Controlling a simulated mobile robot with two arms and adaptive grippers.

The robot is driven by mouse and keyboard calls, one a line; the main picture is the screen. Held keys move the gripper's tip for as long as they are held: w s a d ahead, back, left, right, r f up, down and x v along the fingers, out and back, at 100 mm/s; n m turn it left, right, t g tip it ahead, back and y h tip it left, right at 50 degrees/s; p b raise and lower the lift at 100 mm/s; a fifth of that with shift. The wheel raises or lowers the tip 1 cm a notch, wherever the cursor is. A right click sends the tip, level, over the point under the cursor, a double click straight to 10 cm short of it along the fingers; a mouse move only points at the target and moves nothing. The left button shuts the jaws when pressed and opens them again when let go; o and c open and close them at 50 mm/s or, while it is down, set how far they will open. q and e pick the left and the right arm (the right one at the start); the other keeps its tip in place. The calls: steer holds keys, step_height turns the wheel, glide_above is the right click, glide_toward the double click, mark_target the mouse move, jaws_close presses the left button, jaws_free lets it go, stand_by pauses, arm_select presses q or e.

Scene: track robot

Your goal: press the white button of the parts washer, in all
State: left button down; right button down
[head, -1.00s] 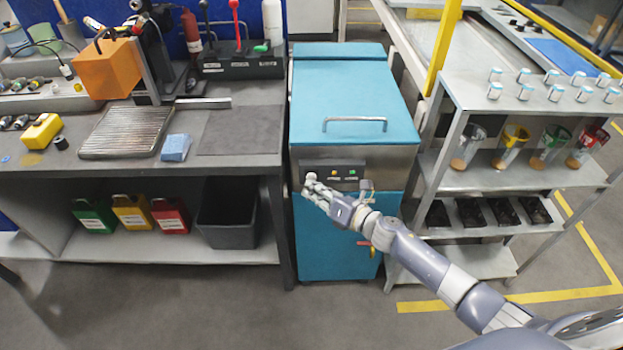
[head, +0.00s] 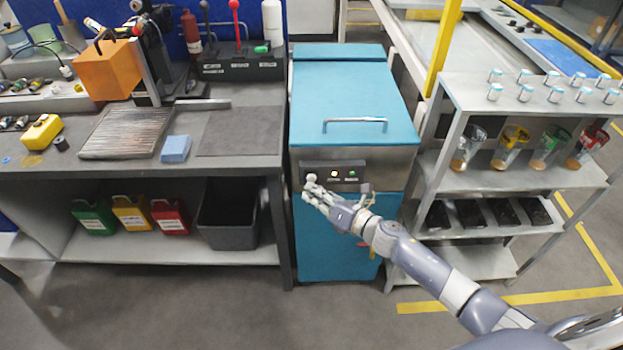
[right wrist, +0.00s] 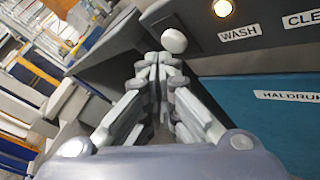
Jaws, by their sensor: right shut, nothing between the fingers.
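The parts washer (head: 352,95) is a teal cabinet with a steel front strip and a closed lid. Its white button (head: 311,178) is at the left of the dark panel; in the right wrist view it is a round white knob (right wrist: 174,40). My right gripper (head: 308,190) is shut and empty, its fingertips just below the button. In the right wrist view the fingertips (right wrist: 158,60) are close to the button; I cannot tell whether they touch it. The lamp above "WASH" (right wrist: 223,8) glows. My left gripper is not in view.
A workbench (head: 240,172) with a grey bin (head: 228,215) below stands left of the washer. A metal shelf rack (head: 490,185) with cups and dark trays stands close on the right. The washer's lid handle (head: 355,121) projects above the panel. Floor in front is open.

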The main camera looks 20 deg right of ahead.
steer(key=shift+s, duration=0.15)
steer(key=shift+s+a+p, duration=0.15)
steer(key=shift+s+a, duration=0.1)
steer(key=shift+s, duration=0.55)
steer(key=shift+s+a+p, duration=0.1)
steer(key=shift+s+a, duration=0.15)
steer(key=shift+s, duration=0.55)
steer(key=shift+s+a+p, duration=0.15)
steer(key=shift+s+a, duration=0.1)
steer(key=shift+s, duration=0.55)
steer(key=s+d+f+m+g+h, duration=0.25)
steer(key=s+f+m, duration=0.3)
steer(key=f, duration=0.35)
steer(key=s+d+f+m+g+h, duration=0.1)
steer(key=s+d+f+m+h, duration=0.2)
steer(key=f+m, duration=0.5)
steer(key=s+d+f+m+g+h, duration=0.1)
steer(key=s+d+f+m, duration=0.4)
steer(key=f, duration=0.6)
steer(key=s+a+f+m+g, duration=0.1)
steer(key=s+f+m+g, duration=0.2)
steer(key=s, duration=0.8)
steer(key=s+a+f+m+g+h, duration=0.1)
steer(key=s+f+m+g, duration=0.2)
steer(key=s, duration=0.9)
steer(key=s+a+f+m+g, duration=0.2)
steer(key=s+f+m+g, duration=0.1)
steer(key=s+f+m, duration=0.4)
steer(key=s+f, duration=0.3)
steer(key=s, duration=0.2)
